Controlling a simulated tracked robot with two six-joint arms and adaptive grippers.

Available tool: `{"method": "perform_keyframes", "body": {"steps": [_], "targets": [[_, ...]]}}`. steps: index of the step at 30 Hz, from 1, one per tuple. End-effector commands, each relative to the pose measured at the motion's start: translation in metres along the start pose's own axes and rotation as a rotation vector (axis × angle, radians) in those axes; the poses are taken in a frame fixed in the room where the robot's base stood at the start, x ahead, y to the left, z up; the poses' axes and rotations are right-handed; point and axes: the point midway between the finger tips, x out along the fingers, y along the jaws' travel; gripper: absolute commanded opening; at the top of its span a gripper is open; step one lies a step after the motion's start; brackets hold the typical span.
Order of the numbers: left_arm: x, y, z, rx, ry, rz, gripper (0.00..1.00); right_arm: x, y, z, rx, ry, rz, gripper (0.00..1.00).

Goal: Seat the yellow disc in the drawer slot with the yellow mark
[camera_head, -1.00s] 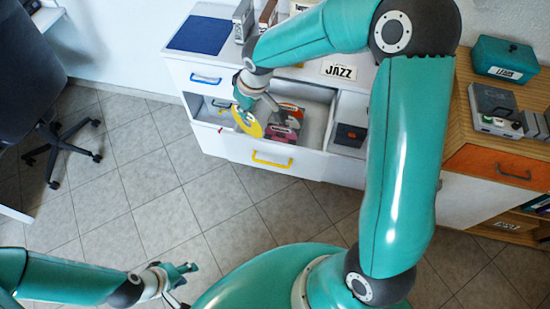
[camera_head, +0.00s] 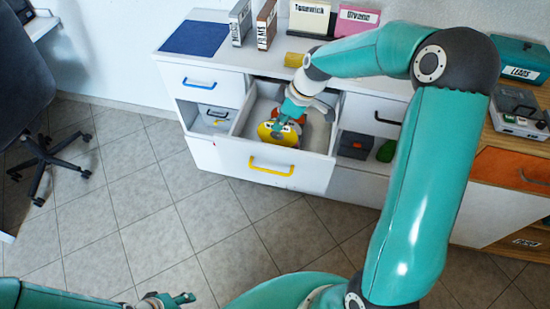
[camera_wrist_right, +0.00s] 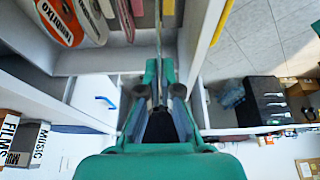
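The yellow disc (camera_head: 265,134) stands steeply tilted inside the open drawer (camera_head: 240,165) with the yellow handle, in the head view. My right gripper (camera_head: 281,119) is shut on its upper edge. In the right wrist view the fingers (camera_wrist_right: 158,78) pinch a thin plate seen edge-on (camera_wrist_right: 158,38), reaching in among other discs, one white and orange (camera_wrist_right: 72,14). I cannot tell whether the disc is in a slot or touches the drawer floor. My left gripper (camera_head: 179,299) is at the bottom edge, partly cut off.
The drawer walls stand close around the right gripper. Above, the cabinet top holds a blue mat (camera_head: 200,37), upright boxes (camera_head: 240,22) and a yellow roll-like object (camera_head: 294,59). A black-handled drawer (camera_head: 386,118) is to the right. The floor in front is clear.

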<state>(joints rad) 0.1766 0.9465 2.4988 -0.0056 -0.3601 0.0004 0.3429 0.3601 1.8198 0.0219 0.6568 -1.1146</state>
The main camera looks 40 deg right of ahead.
Motion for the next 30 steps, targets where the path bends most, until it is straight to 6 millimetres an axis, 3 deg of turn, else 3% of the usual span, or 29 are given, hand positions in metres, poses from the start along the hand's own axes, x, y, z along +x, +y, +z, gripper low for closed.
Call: {"method": "perform_keyframes", "body": {"steps": [3,11,18,30], "targets": [[0.016,-0.006,0.000,0.000,0.000,0.000,0.40,0.024,0.000,0.010,0.002,-0.002,-0.002,0.00],[0.028,-0.010,0.000,0.000,0.000,0.000,0.40,0.045,-0.001,0.018,0.000,-0.002,-0.002,0.00],[0.047,-0.017,0.000,0.000,0.000,0.000,0.40,0.078,-0.001,0.031,0.001,-0.001,-0.001,0.00],[0.049,-0.018,0.000,0.000,0.000,0.000,0.40,0.082,-0.001,0.032,-0.001,-0.001,0.000,0.00]]}}
